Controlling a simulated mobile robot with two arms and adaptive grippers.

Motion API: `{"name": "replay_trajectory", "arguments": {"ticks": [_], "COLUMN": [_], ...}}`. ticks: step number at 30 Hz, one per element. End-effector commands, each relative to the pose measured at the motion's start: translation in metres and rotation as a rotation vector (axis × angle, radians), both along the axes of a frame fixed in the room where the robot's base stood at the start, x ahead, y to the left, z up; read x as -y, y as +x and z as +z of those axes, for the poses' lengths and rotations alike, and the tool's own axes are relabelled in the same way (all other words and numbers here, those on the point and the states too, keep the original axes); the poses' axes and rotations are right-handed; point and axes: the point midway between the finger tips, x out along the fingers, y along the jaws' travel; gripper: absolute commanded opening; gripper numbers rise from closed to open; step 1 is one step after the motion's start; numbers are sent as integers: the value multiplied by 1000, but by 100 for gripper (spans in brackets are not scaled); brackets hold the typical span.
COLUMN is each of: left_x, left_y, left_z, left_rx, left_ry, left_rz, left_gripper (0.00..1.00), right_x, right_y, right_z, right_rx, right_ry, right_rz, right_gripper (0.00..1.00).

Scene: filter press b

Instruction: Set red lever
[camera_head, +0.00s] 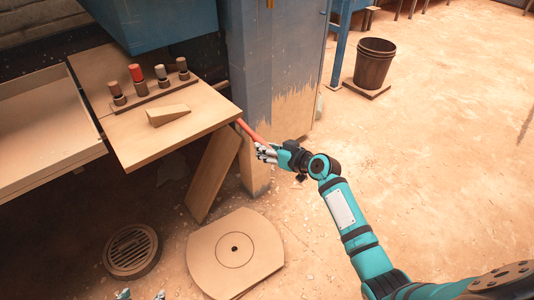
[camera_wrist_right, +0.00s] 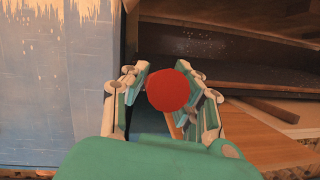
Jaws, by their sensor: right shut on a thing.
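The red lever (camera_head: 251,133) is a long rod slanting down from beside the table's right corner, in front of the blue-grey column. My right gripper (camera_head: 266,153) is shut on its lower end. In the right wrist view the lever's round red end (camera_wrist_right: 168,90) sits between the two fingers of the right gripper (camera_wrist_right: 170,95). The lever's far end is hidden by the table corner. Only the fingertips of my left gripper (camera_head: 142,295) show at the bottom edge, set apart with nothing seen between them.
A wooden table (camera_head: 190,130) holds a row of pegs, one with a red top (camera_head: 136,73), and a wooden wedge (camera_head: 168,114). A blue-grey column (camera_head: 262,80) stands behind the lever. A round board (camera_head: 210,270) and a floor grate (camera_head: 131,250) lie below.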

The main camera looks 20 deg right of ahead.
Motion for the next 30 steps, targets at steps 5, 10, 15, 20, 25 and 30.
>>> {"name": "replay_trajectory", "arguments": {"ticks": [5, 10, 15, 20, 25, 30], "left_x": [18, 31, 38, 41, 42, 42], "left_y": [43, 66, 73, 72, 70, 70], "left_z": [45, 93, 132, 156, 168, 171], "left_rx": [327, 608, 816, 939, 999, 1012], "left_ry": [-73, -140, -193, -223, -239, -243], "left_rz": [-23, -40, -52, -57, -60, -61], "left_gripper": [61, 61, 61, 61, 61, 61], "right_x": [0, 0, -1, -1, -1, -1], "right_y": [3, 5, 6, 6, 6, 6], "right_z": [-15, -22, -27, -29, -30, -31], "right_rx": [39, 63, 82, 92, 96, 95], "right_ry": [11, 21, 29, 33, 35, 35], "right_rz": [-3, -3, -4, -4, -5, -4], "right_gripper": [0, 0, 0, 0, 0, 0]}}
